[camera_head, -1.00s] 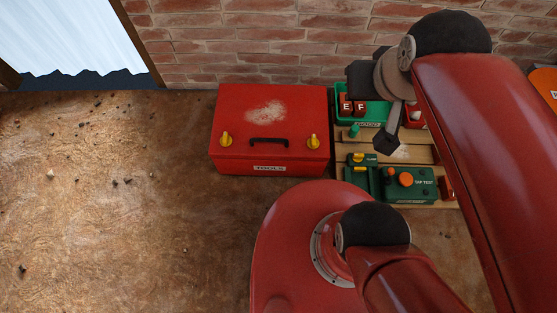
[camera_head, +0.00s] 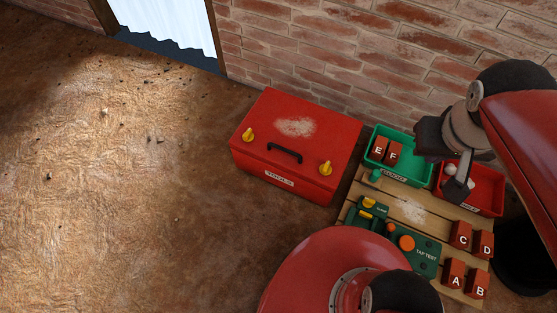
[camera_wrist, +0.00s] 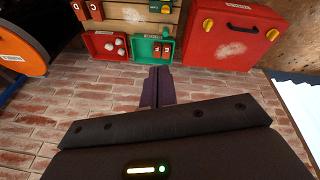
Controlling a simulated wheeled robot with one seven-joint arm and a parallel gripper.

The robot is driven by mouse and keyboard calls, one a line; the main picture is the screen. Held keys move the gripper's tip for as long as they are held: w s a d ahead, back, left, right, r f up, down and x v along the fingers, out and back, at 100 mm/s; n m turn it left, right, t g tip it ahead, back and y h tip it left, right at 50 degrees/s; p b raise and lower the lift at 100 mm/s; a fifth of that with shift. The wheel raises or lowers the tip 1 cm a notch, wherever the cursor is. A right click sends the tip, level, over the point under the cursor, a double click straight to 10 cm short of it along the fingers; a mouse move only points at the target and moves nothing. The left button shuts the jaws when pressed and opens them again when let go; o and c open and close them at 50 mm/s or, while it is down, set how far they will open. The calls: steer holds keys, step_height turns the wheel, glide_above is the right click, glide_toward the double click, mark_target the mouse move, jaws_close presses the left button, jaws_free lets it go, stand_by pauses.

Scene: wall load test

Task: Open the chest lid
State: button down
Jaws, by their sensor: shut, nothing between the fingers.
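The red chest (camera_head: 297,145) stands on the floor against the brick wall, its lid down. Its front has a black handle (camera_head: 285,153), a white label and two yellow latches, a left one (camera_head: 248,134) and a right one (camera_head: 325,168). The chest also shows upside down at the top of the wrist view (camera_wrist: 235,35). My gripper (camera_head: 457,188) is right of the chest, over the wooden board and the red bin, apart from the chest. Its fingers are together and empty in the wrist view (camera_wrist: 158,72).
A wooden board (camera_head: 409,207) right of the chest carries a green test device (camera_head: 425,258) and red blocks lettered A to D. Behind it are a green bin (camera_head: 405,172) with blocks E and F and a red bin (camera_head: 488,195) with pale lumps. The floor left of the chest is open, with small debris.

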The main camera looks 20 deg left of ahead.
steer(key=w+a+f+n+g+h+b, duration=0.25)
steer(key=w+a+f+n+h, duration=0.35)
steer(key=f, duration=0.5)
steer(key=n+t+y+b, duration=0.5)
steer(key=n+t+b, duration=0.2)
steer(key=n+t, duration=1.6)
glide_toward(272, 160)
step_height(272, 160, up, 5)
steer(key=n+g, duration=0.3)
steer(key=g, duration=0.1)
steer(key=shift+t, duration=0.25)
steer(key=x, duration=0.9)
steer(key=shift+d+f, duration=0.1)
